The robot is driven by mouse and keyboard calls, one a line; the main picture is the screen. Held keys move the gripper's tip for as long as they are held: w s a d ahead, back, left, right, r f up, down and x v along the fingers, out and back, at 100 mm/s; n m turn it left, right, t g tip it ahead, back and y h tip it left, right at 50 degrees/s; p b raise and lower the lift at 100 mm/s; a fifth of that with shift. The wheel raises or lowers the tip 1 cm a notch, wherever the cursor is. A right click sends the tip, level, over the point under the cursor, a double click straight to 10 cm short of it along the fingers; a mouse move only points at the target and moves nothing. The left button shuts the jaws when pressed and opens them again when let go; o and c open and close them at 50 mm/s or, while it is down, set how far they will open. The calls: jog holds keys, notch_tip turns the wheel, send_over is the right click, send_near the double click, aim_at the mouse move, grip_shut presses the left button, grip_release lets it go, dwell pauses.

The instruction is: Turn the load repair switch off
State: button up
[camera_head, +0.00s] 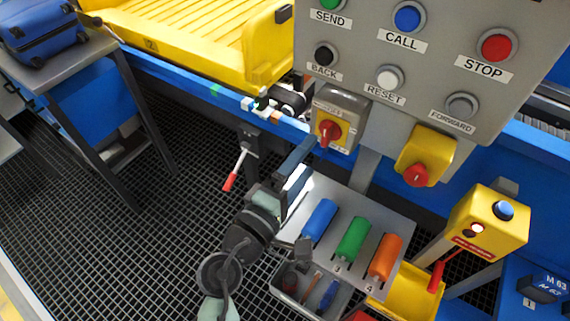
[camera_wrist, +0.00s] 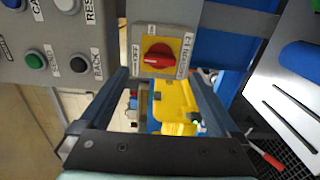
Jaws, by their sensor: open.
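The load repair switch (camera_head: 327,131) is a red rotary knob on a yellow plate, on a grey box below the left side of the control panel. In the wrist view the knob (camera_wrist: 158,54) lies lengthwise across the picture, near the top centre. In the head view its handle looks roughly upright. My gripper (camera_head: 301,164) is open and empty, just below and left of the switch. In the wrist view its two fingers (camera_wrist: 160,95) stand apart on either side, with the knob beyond them, not touched.
The grey panel (camera_head: 430,75) carries several buttons above the switch. A yellow box with a red emergency knob (camera_head: 416,175) hangs to its right. A blue conveyor rail (camera_head: 180,85) runs behind. A metal tray with blue, green and orange handles (camera_head: 352,239) lies below.

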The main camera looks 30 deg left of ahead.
jog(key=s+b, duration=0.1)
jog(key=s, duration=0.6)
jog(key=shift+s+a, duration=0.1)
